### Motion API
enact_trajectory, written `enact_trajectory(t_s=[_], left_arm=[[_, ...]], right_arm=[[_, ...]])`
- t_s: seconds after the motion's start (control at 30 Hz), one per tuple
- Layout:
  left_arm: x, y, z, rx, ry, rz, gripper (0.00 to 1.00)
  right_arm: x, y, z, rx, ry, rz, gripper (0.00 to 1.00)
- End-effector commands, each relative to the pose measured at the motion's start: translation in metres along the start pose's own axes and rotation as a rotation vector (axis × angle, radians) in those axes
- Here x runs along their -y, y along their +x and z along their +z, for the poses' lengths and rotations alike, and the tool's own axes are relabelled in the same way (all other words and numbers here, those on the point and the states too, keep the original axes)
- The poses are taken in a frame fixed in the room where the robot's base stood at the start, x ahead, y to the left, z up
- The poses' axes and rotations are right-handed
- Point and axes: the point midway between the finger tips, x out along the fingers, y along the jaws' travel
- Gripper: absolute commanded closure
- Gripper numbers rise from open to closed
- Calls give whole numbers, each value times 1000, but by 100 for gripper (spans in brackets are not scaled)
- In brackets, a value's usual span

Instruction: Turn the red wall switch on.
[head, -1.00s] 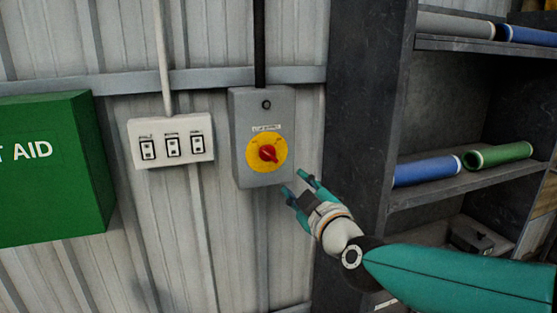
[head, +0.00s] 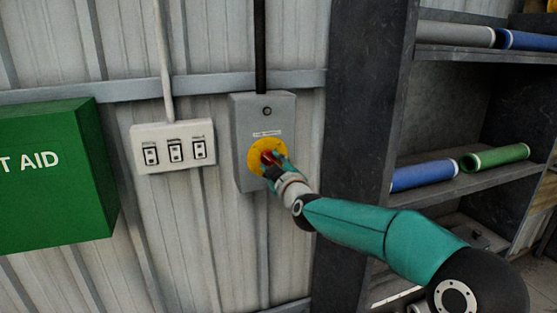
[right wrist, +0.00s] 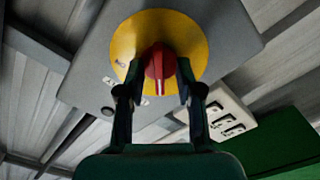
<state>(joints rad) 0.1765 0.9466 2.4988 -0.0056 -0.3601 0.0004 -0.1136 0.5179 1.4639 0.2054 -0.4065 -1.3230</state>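The red wall switch (head: 266,157) is a knob on a round yellow plate (head: 254,152), on a grey box (head: 247,182) fixed to the wall. My right gripper (head: 274,164) is at the knob and partly hides it in the head view. In the right wrist view, the red knob (right wrist: 158,64) stands between the two fingertips of my right gripper (right wrist: 159,78). The fingers are apart, one on each side, with a narrow gap seeming to show; contact is not clear. A white mark on the knob points down in that view. My left gripper is not in view.
A white panel with three switches (head: 174,161) is left of the grey box. A green first aid box (head: 50,200) juts out further left. A dark shelf unit (head: 360,130) with rolls stands close on the right, behind my right arm.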

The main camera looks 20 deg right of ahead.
Motion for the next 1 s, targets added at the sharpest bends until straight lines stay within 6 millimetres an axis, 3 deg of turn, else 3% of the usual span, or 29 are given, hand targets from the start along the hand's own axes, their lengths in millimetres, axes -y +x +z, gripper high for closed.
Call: enact_trajectory(t_s=[0.3,0.53,0.67,0.7,1.0], left_arm=[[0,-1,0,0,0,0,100],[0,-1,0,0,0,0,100],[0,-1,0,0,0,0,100],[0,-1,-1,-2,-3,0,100],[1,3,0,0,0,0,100]], right_arm=[[0,3,0,0,0,0,65],[0,2,0,0,0,1,100],[0,2,1,1,0,0,100],[-14,2,15,5,-3,5,100],[-3,1,5,5,40,6,100]])
